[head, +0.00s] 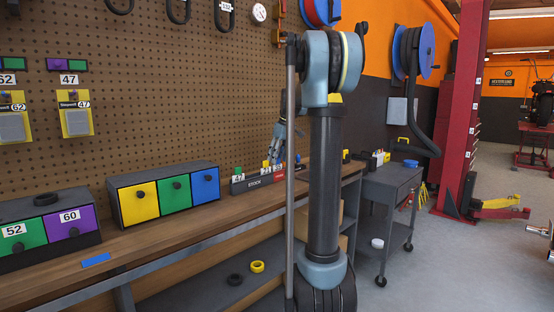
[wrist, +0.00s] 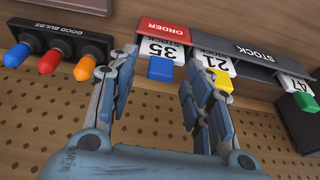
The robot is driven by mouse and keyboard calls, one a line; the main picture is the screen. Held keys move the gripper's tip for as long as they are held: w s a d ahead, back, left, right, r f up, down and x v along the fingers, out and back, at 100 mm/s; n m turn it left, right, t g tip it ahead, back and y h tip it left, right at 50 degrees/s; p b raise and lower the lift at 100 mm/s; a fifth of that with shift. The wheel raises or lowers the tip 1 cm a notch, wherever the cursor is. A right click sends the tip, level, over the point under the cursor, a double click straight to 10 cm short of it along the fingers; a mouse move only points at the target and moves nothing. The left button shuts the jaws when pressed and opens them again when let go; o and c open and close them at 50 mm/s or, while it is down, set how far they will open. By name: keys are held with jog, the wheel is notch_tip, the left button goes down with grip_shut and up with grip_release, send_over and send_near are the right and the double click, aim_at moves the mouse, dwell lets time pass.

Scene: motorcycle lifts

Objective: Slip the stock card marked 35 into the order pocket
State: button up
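The stock card marked 35 (wrist: 163,48), with a blue tab, stands in the red-fronted order pocket (wrist: 165,28) in the wrist view. Its lower part is hidden behind the ORDER front. My gripper (wrist: 160,62) is open, its fingers apart on either side of the blue tab, with gaps visible between. In the head view my gripper (head: 278,150) hangs over the holders at the bench's back, partly hidden by my arm. The dark stock holder (wrist: 258,50) beside the pocket holds card 21 (wrist: 220,64) with a yellow tab and card 47 (wrist: 292,84) with a green tab.
A GOOD BULBS rack (wrist: 62,38) with red, orange and blue bulbs stands on the pocket's other side. A pegboard (head: 180,100) rises behind the bench. A drawer box (head: 163,196) stands left of the stock holder, with bare bench top (head: 190,234) in front.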

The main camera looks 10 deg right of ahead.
jog(key=shift+r, duration=0.15)
jog(key=v, duration=1.1)
jog(key=shift+r, duration=0.3)
jog(key=shift+s+d, duration=0.1)
jog(key=s+a+f+m+h, duration=0.1)
jog(key=s+f+m, duration=0.2)
jog(key=s+f, duration=1.4)
jog(key=s+a+f+m+h, duration=0.1)
jog(key=s+f+m, duration=0.3)
jog(key=s+f, duration=1.4)
jog(key=s, duration=0.6)
jog(key=shift+a+g, duration=0.2)
jog(key=shift+g, duration=0.1)
jog(key=shift+s, duration=0.15)
jog(key=shift+c, duration=1.5)
